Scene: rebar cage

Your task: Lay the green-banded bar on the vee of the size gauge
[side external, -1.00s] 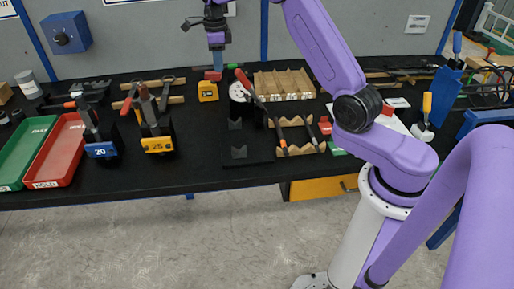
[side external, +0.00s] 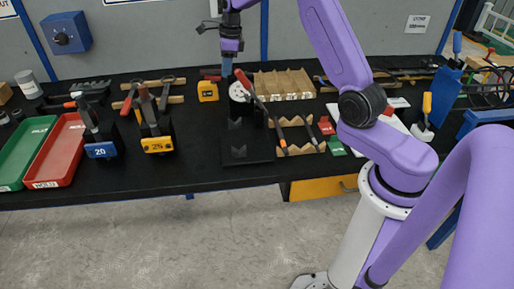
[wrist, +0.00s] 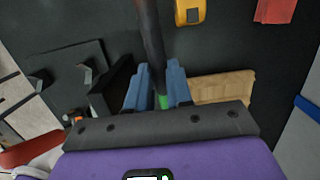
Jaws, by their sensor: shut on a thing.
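My gripper (side external: 228,67) is above the back of the bench, its blue fingers pointing down. In the wrist view my gripper (wrist: 157,92) is shut on the dark green-banded bar (wrist: 151,35). The green band (wrist: 164,102) shows between the fingers, and the bar runs on to the top edge. In the side view the bar is hard to make out. The size gauge (side external: 248,155) is a black plate with upright vee blocks, in front of and below my gripper. The gauge (wrist: 60,62) also shows at the left of the wrist view, apart from the bar.
A notched wooden holder (side external: 300,150) with bars flanks the gauge. Open bench lies left of the gauge.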

